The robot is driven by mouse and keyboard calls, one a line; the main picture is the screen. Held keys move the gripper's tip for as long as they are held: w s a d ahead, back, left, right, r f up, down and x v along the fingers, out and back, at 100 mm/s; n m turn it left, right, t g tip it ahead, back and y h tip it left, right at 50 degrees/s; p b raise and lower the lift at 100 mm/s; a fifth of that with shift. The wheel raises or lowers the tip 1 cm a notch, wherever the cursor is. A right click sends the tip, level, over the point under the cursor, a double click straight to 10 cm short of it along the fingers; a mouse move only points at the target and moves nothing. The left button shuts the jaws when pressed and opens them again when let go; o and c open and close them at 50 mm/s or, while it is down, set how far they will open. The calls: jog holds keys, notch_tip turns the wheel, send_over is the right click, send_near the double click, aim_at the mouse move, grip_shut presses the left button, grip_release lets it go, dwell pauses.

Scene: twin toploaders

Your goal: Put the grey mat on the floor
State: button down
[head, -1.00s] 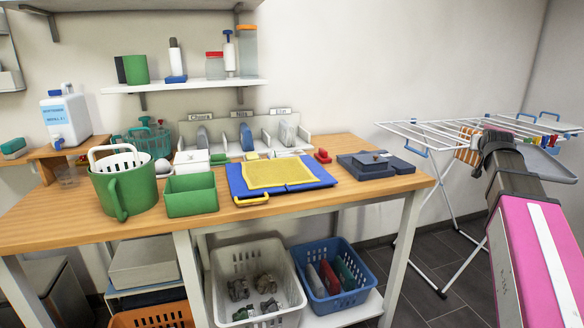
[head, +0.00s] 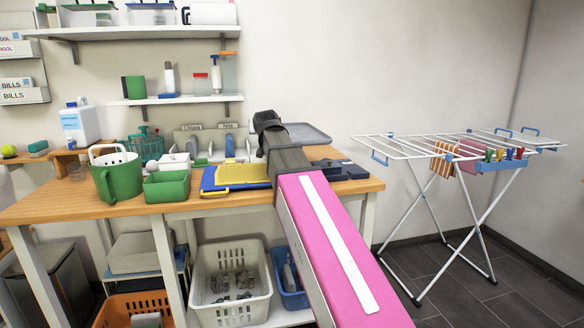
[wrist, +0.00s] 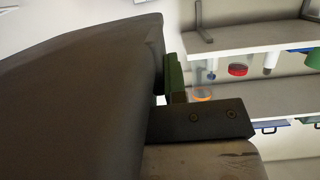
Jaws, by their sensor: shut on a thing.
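The grey mat (head: 312,133) is a flat grey sheet with a raised-looking edge, held up in front of the wall above the right part of the workbench. My gripper (head: 284,130) is shut on it; the fingertips are mostly hidden behind my wrist in the head view. In the wrist view, a large dark grey surface, seemingly the mat (wrist: 75,95), fills the left, beside a green pad and a dark finger. The dark tiled floor (head: 520,295) shows at the lower right.
The wooden workbench (head: 110,208) holds a green basket (head: 122,180), a green bin (head: 167,188) and a yellow mesh. A white drying rack (head: 405,148) with cloths stands at right on open floor. Crates (head: 232,312) stand under the bench; shelves (head: 180,99) hang above.

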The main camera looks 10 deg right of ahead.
jog(key=shift+w+d+f, duration=1)
jog(key=shift+w+f, duration=0.35)
jog(key=shift+f, duration=0.25)
jog(key=shift+w+d+f, duration=0.95)
jog(key=shift+w+f, duration=0.4)
jog(key=shift+f, duration=0.2)
jog(key=shift+w+d+f, duration=1)
jog(key=shift+w+f, duration=0.35)
jog(key=shift+f, duration=0.4)
jog(key=c, duration=1.2)
grip_release()
jog(key=shift+o, duration=0.2)
